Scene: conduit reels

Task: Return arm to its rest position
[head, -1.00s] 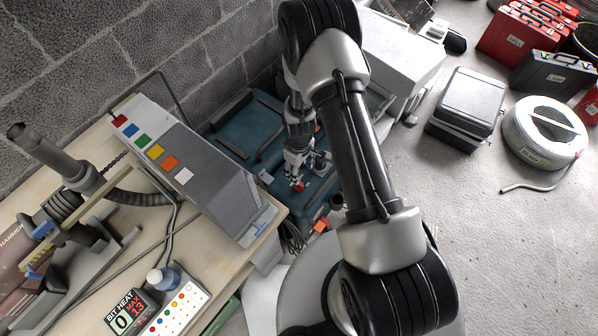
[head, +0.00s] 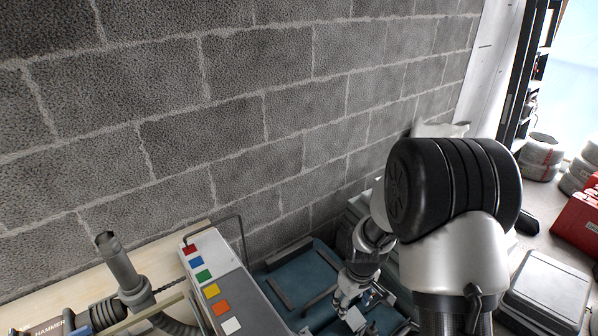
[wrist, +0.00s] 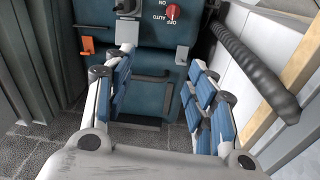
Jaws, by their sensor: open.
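My gripper (head: 350,306) hangs over the teal machine (head: 292,283) beside the block wall in the head view. In the wrist view my gripper (wrist: 162,82) is open, its two blue-padded fingers wide apart with nothing between them. The front of the teal machine (wrist: 150,62) lies beyond the fingers, with a red knob (wrist: 173,12) marked OFF and AUTO and an orange piece (wrist: 88,46) on it. The fingers look apart from the knob. My arm's large black joint fills the right middle of the head view and hides part of the floor and machine.
A grey block wall (head: 180,110) stands close behind. A bench with a grey box (head: 232,290) bearing coloured squares is at lower left. A grey case (head: 548,290) and red boxes (head: 580,222) stand on the floor at right. A black bar (wrist: 255,70) runs beside the right finger.

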